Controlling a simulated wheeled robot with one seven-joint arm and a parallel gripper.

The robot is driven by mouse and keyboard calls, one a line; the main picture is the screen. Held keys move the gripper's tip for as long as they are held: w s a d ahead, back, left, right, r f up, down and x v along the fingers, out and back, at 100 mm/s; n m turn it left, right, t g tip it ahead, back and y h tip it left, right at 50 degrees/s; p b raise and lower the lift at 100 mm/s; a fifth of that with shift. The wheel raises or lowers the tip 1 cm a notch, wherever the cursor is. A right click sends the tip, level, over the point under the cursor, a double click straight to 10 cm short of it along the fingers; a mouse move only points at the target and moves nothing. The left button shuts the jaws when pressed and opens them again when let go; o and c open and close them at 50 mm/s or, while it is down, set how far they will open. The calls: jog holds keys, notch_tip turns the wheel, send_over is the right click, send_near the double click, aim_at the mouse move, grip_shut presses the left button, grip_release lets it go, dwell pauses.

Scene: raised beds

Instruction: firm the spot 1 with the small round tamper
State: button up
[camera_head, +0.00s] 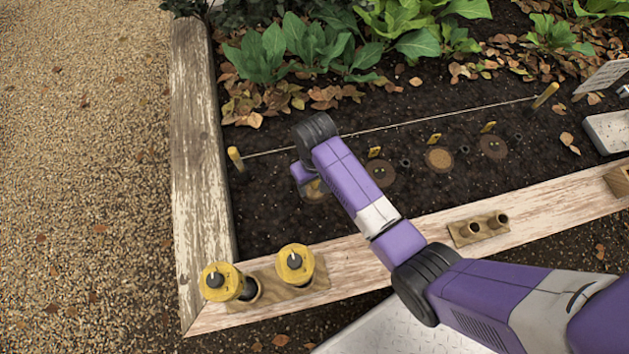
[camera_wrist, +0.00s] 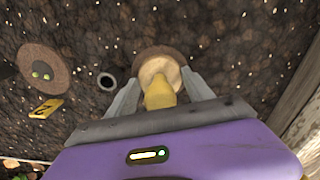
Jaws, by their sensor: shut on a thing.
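In the wrist view, my gripper (camera_wrist: 162,80) is shut on the small round tamper (camera_wrist: 160,97), which has a yellow handle and a pale round part. The tamper stands over a round brown spot (camera_wrist: 150,52) in the dark soil; whether its foot touches the soil is hidden. In the head view, this is the leftmost spot (camera_head: 313,196) of a row, mostly covered by my purple arm. My gripper's fingers and most of the tamper are hidden there. The spot's number cannot be read.
More round spots (camera_head: 380,173) with yellow markers (camera_head: 375,152) run to the right. A string (camera_head: 420,116) between yellow pegs lies behind them. Two yellow-topped tools (camera_head: 295,264) and an empty two-hole holder (camera_head: 478,229) sit on the front board. Leafy plants (camera_head: 310,45) fill the back.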

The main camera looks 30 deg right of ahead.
jog(key=shift+s+f, duration=0.1)
jog(key=shift+s, duration=0.05)
notch_tip(320, 180, up, 7)
jog(key=p, duration=0.8)
dwell(0.3)
jog(key=shift+w, duration=0.2)
